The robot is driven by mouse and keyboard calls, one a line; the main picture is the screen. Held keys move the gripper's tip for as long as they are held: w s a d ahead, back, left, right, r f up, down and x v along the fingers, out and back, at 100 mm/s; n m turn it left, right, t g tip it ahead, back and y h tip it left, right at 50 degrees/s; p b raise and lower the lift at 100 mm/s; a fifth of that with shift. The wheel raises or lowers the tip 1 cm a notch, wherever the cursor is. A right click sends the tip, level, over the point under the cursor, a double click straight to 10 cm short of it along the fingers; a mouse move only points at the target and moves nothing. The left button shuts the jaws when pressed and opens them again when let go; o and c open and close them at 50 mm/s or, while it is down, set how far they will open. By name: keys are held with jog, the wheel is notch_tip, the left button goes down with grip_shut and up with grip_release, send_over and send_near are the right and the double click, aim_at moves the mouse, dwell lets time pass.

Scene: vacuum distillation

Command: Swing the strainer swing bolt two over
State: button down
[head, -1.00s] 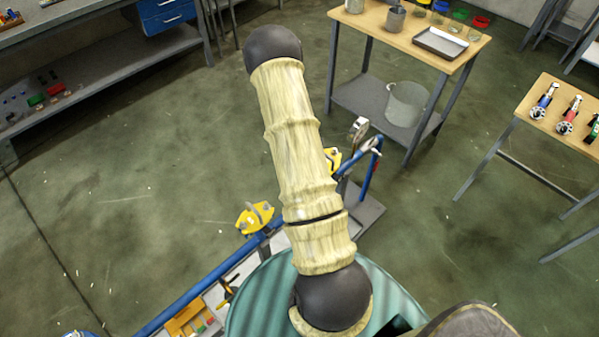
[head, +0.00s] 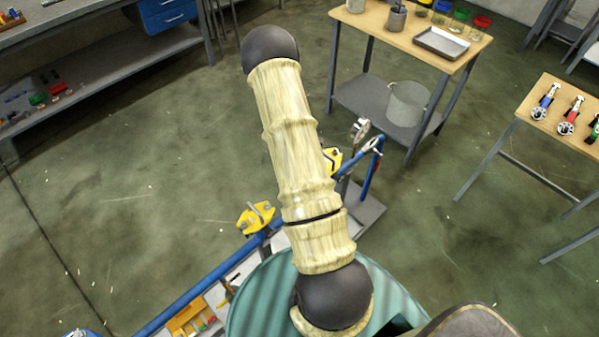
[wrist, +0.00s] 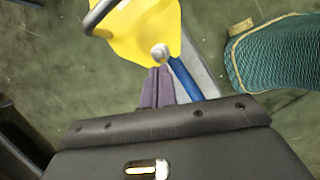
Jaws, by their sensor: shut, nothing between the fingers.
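In the wrist view, my gripper (wrist: 157,88) shows as two dark purple fingers close together and shut, with nothing seen between them. Their tips are just below a yellow fitting (wrist: 138,32), near a round grey metal bolt end (wrist: 160,52) on its lower edge. I cannot tell whether this is swing bolt two, or whether the fingers touch it. A dark curved handle crosses the fitting's upper left. In the head view, a yellow fitting (head: 255,217) sits on the blue pipe (head: 205,286), and another (head: 332,159) is partly hidden by my arm. My gripper is hidden there.
A table with a tray (head: 442,42) and cups stands at the back right, with a bucket (head: 407,103) on its lower shelf. A side table (head: 560,95) holds valves. A gauge (head: 360,129) stands near the blue pipe. Open floor lies left of the pipe.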

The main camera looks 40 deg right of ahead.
jog(key=w+a+v, duration=0.1)
jog(key=a+v, duration=0.1)
jog(key=v, duration=0.9)
jog(key=shift+f, duration=0.35)
jog(key=shift+s, duration=0.1)
jog(key=s+a+r+m+t+y, duration=0.1)
jog(key=s+a+r+m+y, duration=0.1)
jog(key=s+a+r+m, duration=0.4)
jog(key=s+a+r+m+t+y, duration=0.2)
jog(key=s+a+r+m, duration=0.4)
jog(key=a+r+m, duration=0.3)
jog(key=a+r, duration=0.1)
jog(key=a, duration=0.2)
jog(key=shift+a, duration=0.3)
jog(key=shift+r, duration=0.1)
